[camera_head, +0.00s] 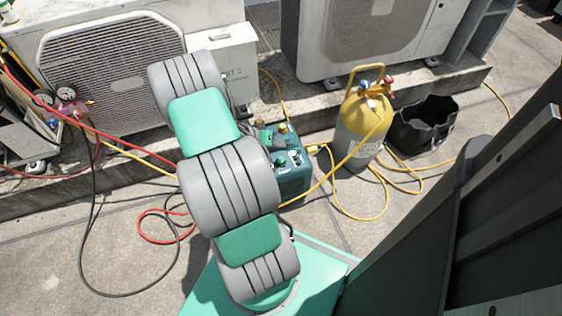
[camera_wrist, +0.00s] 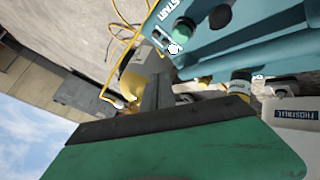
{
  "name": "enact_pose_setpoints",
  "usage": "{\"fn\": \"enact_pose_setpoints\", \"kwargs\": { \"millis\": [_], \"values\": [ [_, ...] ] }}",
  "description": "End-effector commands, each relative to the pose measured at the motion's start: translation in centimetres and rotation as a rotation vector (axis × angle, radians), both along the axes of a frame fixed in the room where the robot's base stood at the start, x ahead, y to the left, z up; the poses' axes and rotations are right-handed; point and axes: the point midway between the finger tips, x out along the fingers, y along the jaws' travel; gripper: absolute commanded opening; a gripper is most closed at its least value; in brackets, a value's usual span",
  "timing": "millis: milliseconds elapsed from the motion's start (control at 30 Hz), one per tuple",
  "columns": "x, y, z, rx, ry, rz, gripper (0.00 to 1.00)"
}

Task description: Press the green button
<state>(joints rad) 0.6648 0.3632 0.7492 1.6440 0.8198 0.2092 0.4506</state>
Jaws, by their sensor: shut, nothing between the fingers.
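The green button (camera_wrist: 183,31) shows in the wrist view as a round raised cap on a teal machine (camera_wrist: 262,22), beside the white word START. The same teal machine (camera_head: 293,182) stands on the ground in the head view, partly hidden by my arm; the button is too small there to be sure of. My gripper (camera_wrist: 158,92) shows in the wrist view as dark fingers, shut and empty. The fingertips appear below and left of the button in that picture, apart from it. In the head view my arm hides most of the gripper.
A yellow and grey cylinder (camera_head: 362,122) stands right of the machine, with a black bucket (camera_head: 425,128) beyond it. Yellow hoses (camera_head: 348,208) lie on the paving. Condenser units (camera_head: 112,70) stand behind. Gauges (camera_head: 66,95) with red and black hoses are at left.

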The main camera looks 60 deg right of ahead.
Motion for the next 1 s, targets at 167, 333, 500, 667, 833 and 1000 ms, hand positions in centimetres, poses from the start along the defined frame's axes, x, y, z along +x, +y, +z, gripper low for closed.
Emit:
{"fn": "enact_pose_setpoints", "kwargs": {
  "millis": [167, 333, 500, 667, 833, 1000],
  "values": [
    [0.0, 0.0, -3.5, 0.001, 0.001, 0.000, 0.00],
    [0.0, 0.0, -5.4, 0.001, 0.001, 0.000, 0.00],
    [0.0, 0.0, -5.8, 0.000, 0.000, 0.000, 0.00],
    [0.0, 0.0, -5.7, 0.000, 0.001, 0.001, 0.00],
    [0.0, 0.0, -5.7, 0.000, 0.001, 0.001, 0.00],
    [0.0, 0.0, -5.7, 0.000, 0.001, 0.001, 0.00]
  ]
}}
